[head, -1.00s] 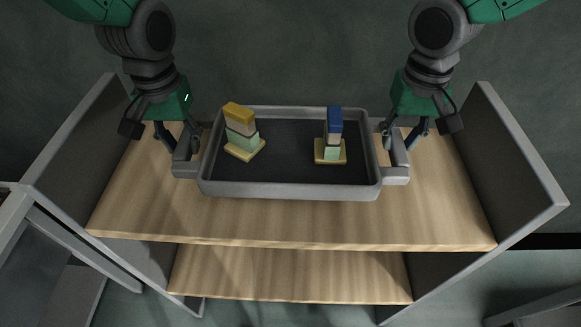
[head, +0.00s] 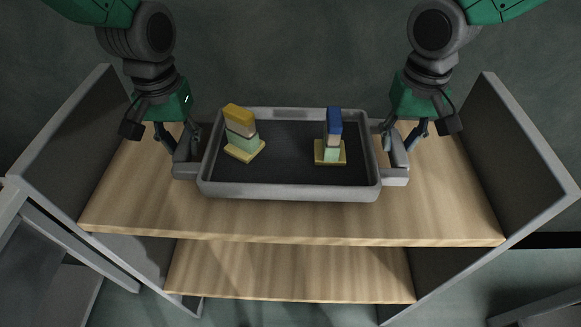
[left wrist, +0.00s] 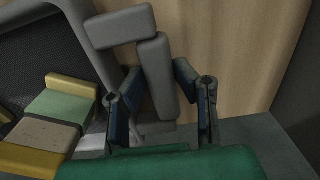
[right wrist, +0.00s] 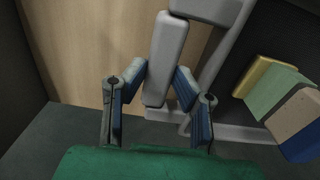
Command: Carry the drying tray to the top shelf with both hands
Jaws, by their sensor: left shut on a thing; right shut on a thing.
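The grey drying tray (head: 290,192) with a dark floor is held level over the upper wooden shelf (head: 290,226); whether it touches the board I cannot tell. Two small block stacks stand in it: a yellow-topped stack (head: 241,135) at the left and a blue-topped stack (head: 332,138) at the right. My left gripper (head: 182,146) is shut on the tray's left handle (left wrist: 158,75). My right gripper (head: 403,146) is shut on the right handle (right wrist: 164,60). The tray's contact with the shelf is hidden in both wrist views.
Grey side panels flank the shelf at left (head: 75,140) and right (head: 520,150). A lower wooden shelf (head: 290,272) lies beneath the upper one. Bare board shows at both sides and in front of the tray. A grey frame (head: 60,235) stands at the far left.

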